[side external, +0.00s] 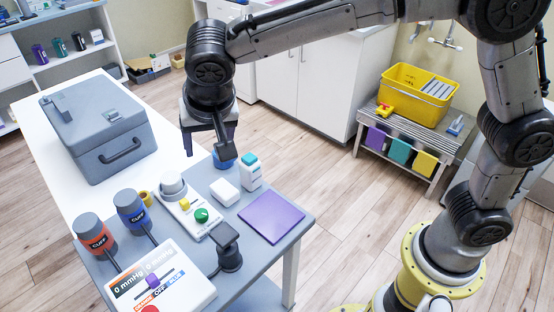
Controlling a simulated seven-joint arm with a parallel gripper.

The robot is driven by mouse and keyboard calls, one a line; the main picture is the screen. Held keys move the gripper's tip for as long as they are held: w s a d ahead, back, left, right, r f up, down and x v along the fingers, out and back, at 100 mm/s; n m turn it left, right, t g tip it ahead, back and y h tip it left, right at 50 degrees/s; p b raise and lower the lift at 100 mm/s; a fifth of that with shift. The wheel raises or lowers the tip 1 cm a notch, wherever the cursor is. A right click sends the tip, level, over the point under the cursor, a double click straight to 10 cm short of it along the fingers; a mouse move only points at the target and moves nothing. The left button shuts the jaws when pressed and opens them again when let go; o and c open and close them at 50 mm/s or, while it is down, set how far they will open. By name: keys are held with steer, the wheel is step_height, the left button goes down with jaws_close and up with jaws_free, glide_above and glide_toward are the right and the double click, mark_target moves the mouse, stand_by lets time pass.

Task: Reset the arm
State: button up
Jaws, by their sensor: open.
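My gripper (208,140) hangs open above the far part of the grey table, fingers pointing down. A blue round thing (224,158) shows just behind and below its right finger; I cannot tell whether they touch. Nothing is visibly held between the fingers. My arm reaches in from the upper right, bent over the room, with its base at the lower right.
The grey table (262,268) carries a purple pad (271,216), white boxes (224,192), a dial device (190,208), a pressure unit (160,283), and orange (95,236) and blue (132,211) cuffs. A grey case (98,126) stands left. A bench (408,150) holds a yellow bin (415,95).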

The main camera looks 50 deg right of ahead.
steer(key=s+d+r+m, duration=0.1)
steer(key=s+d+r, duration=0.25)
steer(key=d, duration=0.35)
steer(key=s+d+r+t, duration=0.1)
steer(key=s+d+r, duration=0.25)
steer(key=d, duration=0.35)
steer(key=s+d+r+m, duration=0.1)
steer(key=s+d+r, duration=0.1)
steer(key=s+d, duration=0.35)
steer(key=s+d+f+n, duration=0.2)
steer(key=s+f+n, duration=0.2)
steer(key=s, duration=0.2)
steer(key=s+d+f+n+y, duration=0.1)
steer(key=s+d+f+n, duration=0.1)
steer(key=s, duration=0.4)
steer(key=shift+s+d+f+n, duration=0.15)
steer(key=shift+s+f+n, duration=0.15)
steer(key=shift+f+n, duration=0.6)
